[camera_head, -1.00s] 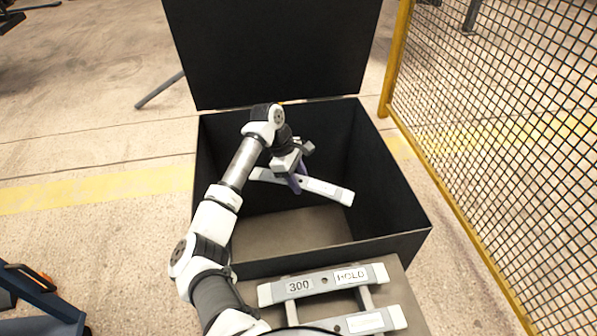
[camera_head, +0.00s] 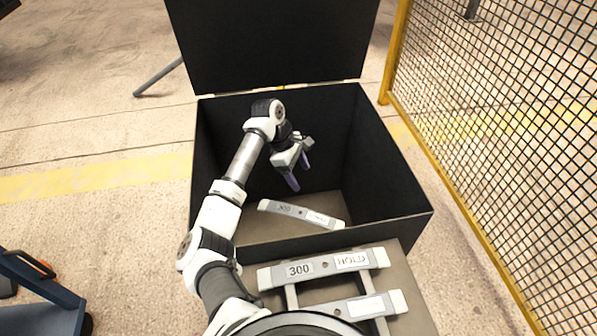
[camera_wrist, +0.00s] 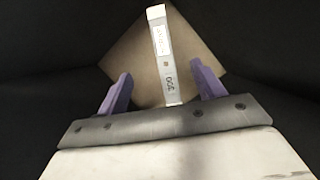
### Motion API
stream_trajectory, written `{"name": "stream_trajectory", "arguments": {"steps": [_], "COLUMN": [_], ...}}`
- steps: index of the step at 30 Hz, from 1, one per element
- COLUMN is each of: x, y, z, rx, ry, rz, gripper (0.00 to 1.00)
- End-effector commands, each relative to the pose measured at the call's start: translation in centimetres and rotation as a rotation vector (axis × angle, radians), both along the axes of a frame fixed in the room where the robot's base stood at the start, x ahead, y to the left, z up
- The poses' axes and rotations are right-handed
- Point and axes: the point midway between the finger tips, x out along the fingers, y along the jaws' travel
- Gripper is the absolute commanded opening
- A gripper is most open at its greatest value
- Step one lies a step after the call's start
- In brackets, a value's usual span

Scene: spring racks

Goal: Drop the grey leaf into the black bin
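The grey leaf (camera_head: 300,213), a slightly bent bar with white ends and labels, is inside the black bin (camera_head: 383,170), low near the bin's floor. It also shows in the wrist view (camera_wrist: 164,60), below and between my fingers. My gripper (camera_head: 299,175) is over the bin's inside, with its purple fingers spread apart and nothing between them. The wrist view also shows the gripper (camera_wrist: 160,85) open, apart from the leaf. The bin's lid (camera_head: 275,40) stands open at the back.
A rack (camera_head: 290,298) in front of the bin carries grey bars with labels, one reading "300" and "HOLD". A yellow-framed mesh fence (camera_head: 500,130) stands at the right. A blue cart (camera_head: 45,295) is at the lower left. Open floor lies left of the bin.

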Motion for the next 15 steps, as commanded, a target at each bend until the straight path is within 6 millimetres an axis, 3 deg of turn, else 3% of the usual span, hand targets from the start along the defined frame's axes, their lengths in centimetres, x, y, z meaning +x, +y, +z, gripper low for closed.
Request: {"name": "stream_trajectory", "arguments": {"steps": [9, 15], "x": [0.0, 0.4], "y": [0.1, 1.1], "z": [-0.1, 2.3], "rx": [0.002, 0.004], "ry": [0.003, -0.001], "rz": [0.001, 0.002], "gripper": [0.69, 0.69]}}
